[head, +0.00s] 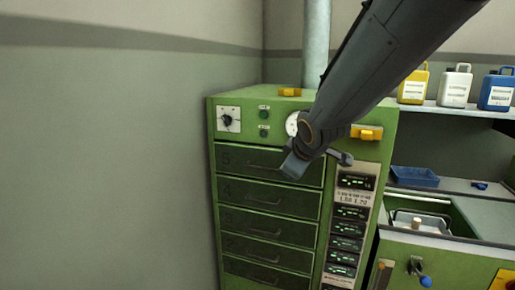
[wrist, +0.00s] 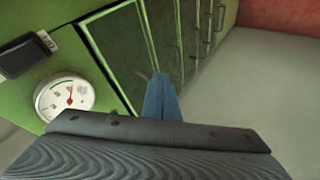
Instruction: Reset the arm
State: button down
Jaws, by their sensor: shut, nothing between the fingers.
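My arm reaches in from the top right of the head view. My gripper (head: 293,167) is in front of the upper part of a green cabinet (head: 232,185), by the drawer marked 5. In the wrist view my gripper (wrist: 160,82) shows as blue-grey fingers close together, with nothing between them. The fingertips are near the drawer fronts (wrist: 170,35); I cannot tell whether they touch. My arm hides part of the round gauge, which shows whole in the wrist view (wrist: 64,97).
The cabinet has several closed drawers with handles, a knob (head: 228,119) and yellow pieces (head: 367,133). At right are a shelf with yellow, white and blue jugs (head: 497,91), a blue tray (head: 415,176) and a green bench (head: 440,262). Left of the cabinet is bare wall.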

jog(key=s+d+f+m+g, duration=0.4)
jog(key=s+f, duration=0.4)
jog(key=s, duration=0.4)
jog(key=s+d+f+m+g+h, duration=0.1)
jog(key=s+d+f+m+g, duration=0.2)
jog(key=s, duration=0.9)
jog(key=d+f+m, duration=0.3)
jog(key=f+m, duration=0.1)
jog(key=f, duration=0.1)
jog(key=shift+f+m+g, duration=0.3)
jog(key=shift+f+g, duration=0.05)
jog(key=shift+g, duration=0.05)
dwell(2.4)
